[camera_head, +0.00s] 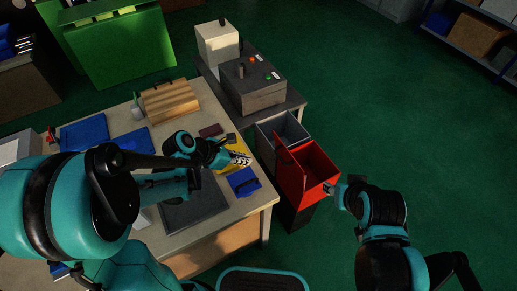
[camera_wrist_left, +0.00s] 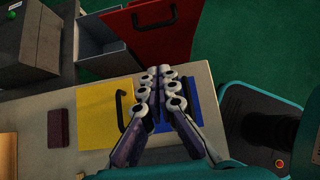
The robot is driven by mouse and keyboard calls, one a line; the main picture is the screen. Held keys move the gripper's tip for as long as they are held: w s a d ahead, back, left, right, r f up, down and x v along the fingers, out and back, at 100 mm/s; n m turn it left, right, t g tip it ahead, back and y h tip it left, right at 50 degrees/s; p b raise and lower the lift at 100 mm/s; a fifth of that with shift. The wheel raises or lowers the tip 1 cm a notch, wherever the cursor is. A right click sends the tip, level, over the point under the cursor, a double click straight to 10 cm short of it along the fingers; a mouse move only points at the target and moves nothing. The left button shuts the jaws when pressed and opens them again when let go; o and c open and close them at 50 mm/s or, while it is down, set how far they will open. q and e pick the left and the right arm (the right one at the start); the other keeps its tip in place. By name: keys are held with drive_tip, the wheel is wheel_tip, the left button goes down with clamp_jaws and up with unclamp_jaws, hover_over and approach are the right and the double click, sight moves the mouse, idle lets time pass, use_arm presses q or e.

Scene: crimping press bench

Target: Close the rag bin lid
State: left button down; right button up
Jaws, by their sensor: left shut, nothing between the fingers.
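The red rag bin (camera_head: 318,163) stands on the floor off the bench's right end. Its top is open, and its red lid (camera_head: 289,172) stands raised along the bin's left side. In the left wrist view, a red panel that looks like the lid (camera_wrist_left: 170,45) shows a black handle. My left gripper (camera_head: 241,160) is shut and empty above the bench's right end, left of the bin and apart from it. Its closed fingers show in the left wrist view (camera_wrist_left: 160,80). My right gripper (camera_head: 333,188) is by the bin's right side; its fingers are too small to read, and contact is unclear.
A grey bin (camera_head: 292,129) stands behind the red one. A yellow bin or tray (camera_wrist_left: 97,118) and a blue one (camera_head: 243,182) lie on the bench (camera_head: 256,203) under my left gripper. A grey press (camera_head: 252,88) stands beyond. Green floor to the right is clear.

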sight(285, 165)
use_arm(q)
drive_tip(key=w+d+r+b+x, duration=0.1)
drive_tip(key=b+x, duration=0.3)
drive_tip(key=x, duration=0.8)
drive_tip(key=shift+d+r+b, duration=0.35)
drive_tip(key=shift+d+r, duration=0.1)
drive_tip(key=shift+d, duration=0.05)
drive_tip(key=shift+w+d, duration=0.1)
drive_tip(key=shift+w, duration=0.05)
